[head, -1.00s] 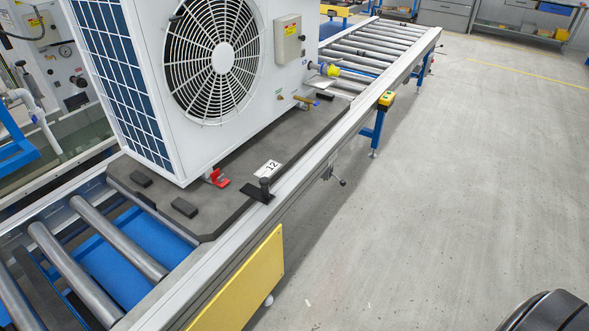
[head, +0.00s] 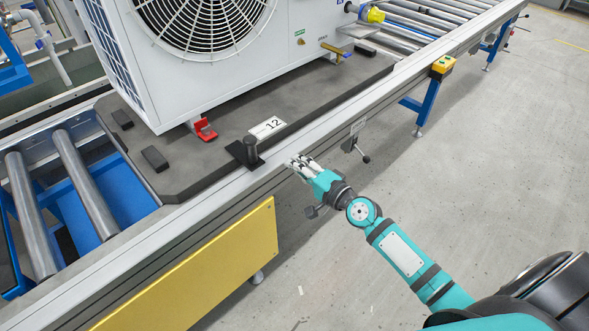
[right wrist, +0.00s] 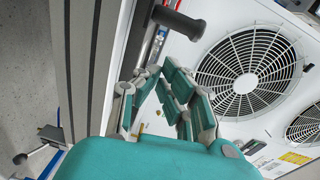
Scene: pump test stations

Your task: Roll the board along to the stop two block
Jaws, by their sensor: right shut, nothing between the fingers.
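The board (head: 215,158) is a dark grey slab with a white "12" label. It lies on the roller conveyor and carries a large white fan unit (head: 250,62). A black upright post (head: 251,150) on a black plate stands at the board's near edge; a dark cylindrical handle, likely this post, shows in the right wrist view (right wrist: 178,20). My right gripper (head: 298,163) is shut and empty at the rail's outer side, right of the post and apart from it. Its fingers also show in the right wrist view (right wrist: 165,80). I cannot identify the stop two block. My left gripper is out of view.
The conveyor's side rail (head: 345,120) runs to the upper right. A lever (head: 362,155) hangs below it, and a yellow button box (head: 442,66) sits on its edge farther along. A yellow panel (head: 195,275) covers the near side. The floor at right is clear.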

